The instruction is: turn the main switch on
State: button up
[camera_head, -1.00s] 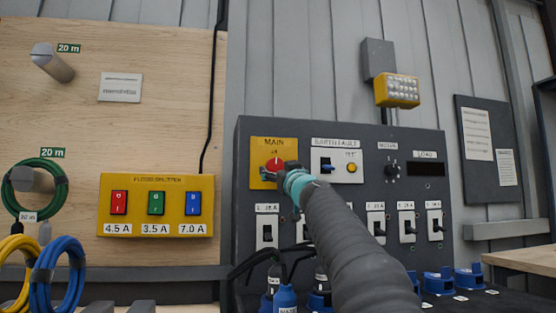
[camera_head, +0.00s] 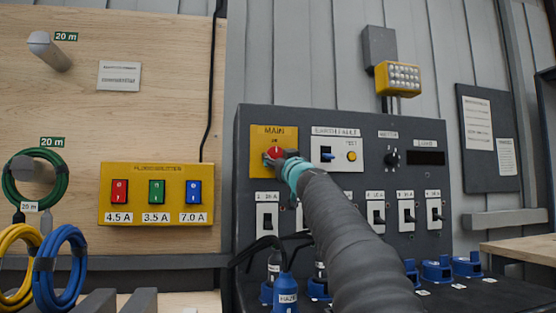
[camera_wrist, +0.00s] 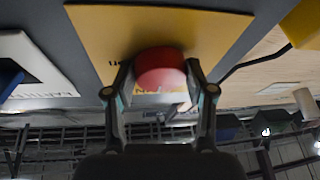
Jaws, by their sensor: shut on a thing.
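The main switch is a red rotary knob (camera_head: 275,152) on a yellow plate labelled MAIN (camera_head: 288,131), at the upper left of the dark panel. My gripper (camera_head: 274,159) is at the knob, reaching from the lower right. In the wrist view, which looks upside down, the red knob (camera_wrist: 160,62) sits between the two fingers of my gripper (camera_wrist: 160,76), which are shut on it. The fingers and wrist hide part of the knob in the head view, so its exact angle is hard to read.
Right of the plate are an earth fault block (camera_head: 337,149), a meter knob (camera_head: 392,158) and a dark display (camera_head: 426,158). A row of breakers (camera_head: 406,214) runs below, partly behind my arm. A yellow splitter box (camera_head: 156,194) is on the wooden board at left.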

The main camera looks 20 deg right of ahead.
jog(key=m+h, duration=0.1)
jog(key=m, duration=0.2)
jog(key=m+h, duration=0.2)
jog(key=m, duration=0.1)
jog(key=m+h, duration=0.2)
jog(key=m, duration=0.1)
jog(key=shift+a+r, duration=0.1)
jog(key=shift+a, duration=0.2)
jog(key=m+h+p, duration=0.1)
jog(key=m+h, duration=0.1)
jog(key=m, duration=0.2)
jog(key=shift+a, duration=0.1)
jog(key=m+g+h, duration=0.1)
jog(key=m, duration=0.2)
jog(key=m+g+h, duration=0.1)
jog(key=m, duration=0.2)
jog(key=shift+a+h, duration=0.1)
jog(key=shift+h, duration=0.3)
jog(key=shift+r+m+g+h, duration=0.1)
jog(key=shift+m+g+h, duration=0.3)
jog(key=shift+m, duration=0.95)
jog(key=shift+m+g+h, duration=0.1)
jog(key=shift+m+g, duration=0.6)
jog(key=shift+m, duration=0.65)
jog(key=o, duration=1.1)
jog(key=shift+o, duration=0.3)
